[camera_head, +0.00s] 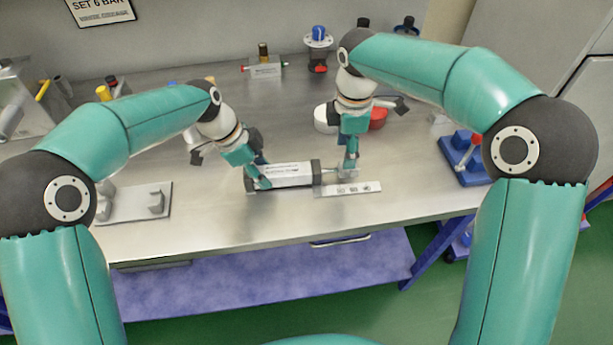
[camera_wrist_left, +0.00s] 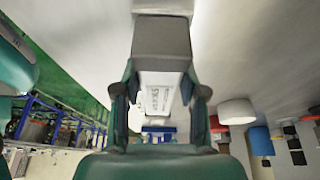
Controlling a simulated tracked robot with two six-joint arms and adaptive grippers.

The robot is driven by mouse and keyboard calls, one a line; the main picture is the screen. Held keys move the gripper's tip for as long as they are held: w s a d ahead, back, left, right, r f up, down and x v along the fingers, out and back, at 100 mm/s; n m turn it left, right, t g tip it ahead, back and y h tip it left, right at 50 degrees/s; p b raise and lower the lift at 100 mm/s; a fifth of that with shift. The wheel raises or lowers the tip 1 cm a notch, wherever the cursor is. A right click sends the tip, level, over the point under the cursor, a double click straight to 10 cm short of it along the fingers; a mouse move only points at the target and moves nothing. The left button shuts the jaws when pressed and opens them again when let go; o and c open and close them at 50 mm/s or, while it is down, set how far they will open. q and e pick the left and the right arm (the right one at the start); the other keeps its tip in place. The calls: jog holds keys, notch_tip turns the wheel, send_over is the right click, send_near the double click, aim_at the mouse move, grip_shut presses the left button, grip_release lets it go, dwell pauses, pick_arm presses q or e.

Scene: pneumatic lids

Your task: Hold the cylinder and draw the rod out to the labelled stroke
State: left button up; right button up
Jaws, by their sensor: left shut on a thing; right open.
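The cylinder (camera_head: 290,173), with a pale body and dark end caps, lies on the steel bench in the head view. My left gripper (camera_head: 257,178) is shut on its left part. In the left wrist view the cylinder (camera_wrist_left: 162,60) runs between the two fingers, dark cap towards the top. The short rod (camera_head: 327,172) sticks out of the right cap towards a small light end piece. My right gripper (camera_head: 350,169) is open, pointing down at that rod end; its fingers partly hide it. A white marked strip (camera_head: 350,189) lies just in front of the rod; its figures are too small to read.
A grey plate with blocks (camera_head: 140,204) lies at the left. A blue fixture with a red knob (camera_head: 466,158) stands at the right. White and red round items (camera_head: 325,118) sit behind my right gripper. A small valve block (camera_head: 265,68) is at the back. The front middle bench is clear.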

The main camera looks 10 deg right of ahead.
pick_arm(q)
jog(key=shift+s+f, duration=0.15)
jog(key=shift+f, duration=0.05)
pick_arm(e)
jog(key=shift+r, duration=0.25)
notch_tip(320, 180, up, 12)
dwell(0.5)
pick_arm(q)
jog(key=o, duration=1.1)
jog(key=shift+r, duration=0.1)
jog(key=shift+o, duration=0.2)
